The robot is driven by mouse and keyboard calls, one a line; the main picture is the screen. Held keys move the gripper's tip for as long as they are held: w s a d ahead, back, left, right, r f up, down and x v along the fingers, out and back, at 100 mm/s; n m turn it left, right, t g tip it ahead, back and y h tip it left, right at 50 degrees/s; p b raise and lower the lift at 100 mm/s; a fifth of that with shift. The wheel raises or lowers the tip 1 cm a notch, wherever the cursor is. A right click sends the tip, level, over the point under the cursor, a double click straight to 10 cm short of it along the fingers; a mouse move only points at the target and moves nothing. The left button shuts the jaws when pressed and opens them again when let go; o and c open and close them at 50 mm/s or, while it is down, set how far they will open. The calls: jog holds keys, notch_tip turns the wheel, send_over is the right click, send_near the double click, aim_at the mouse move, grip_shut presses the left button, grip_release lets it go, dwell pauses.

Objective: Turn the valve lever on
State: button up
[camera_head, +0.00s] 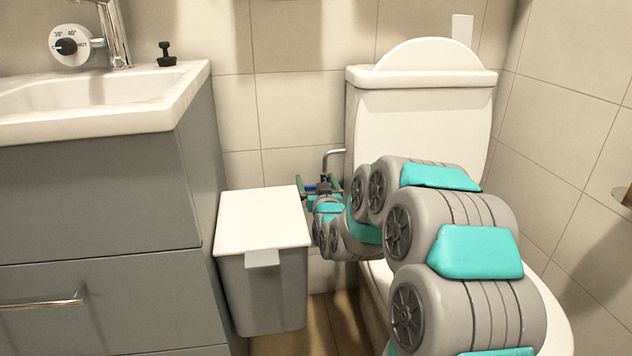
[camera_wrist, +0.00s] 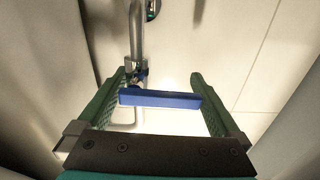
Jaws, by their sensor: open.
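The valve lever (camera_wrist: 160,98) is a blue bar that lies across the picture in the wrist view. Its left end meets a small metal valve (camera_wrist: 136,74) on a grey pipe. My gripper (camera_wrist: 158,82) is open, with one green finger at each side of the lever. The lever lies between the fingers; I cannot tell whether either finger touches it. In the head view my gripper (camera_head: 322,186) is beside the toilet tank, and a bit of blue shows between its fingers. My arm hides part of this area.
A grey bin (camera_head: 268,290) with a white lid stands left of my gripper. The toilet (camera_head: 425,105) is behind and right of my arm. A grey cabinet (camera_head: 90,215) with a sink (camera_head: 100,100) fills the left. Tiled wall is close behind the pipe.

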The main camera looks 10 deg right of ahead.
jog(key=shift+c, duration=0.4)
jog(key=c, duration=0.9)
jog(key=shift+r+m, duration=0.2)
jog(key=shift+m, duration=0.6)
jog(key=o, duration=1)
jog(key=shift+s, duration=0.1)
jog(key=shift+s, duration=3.8)
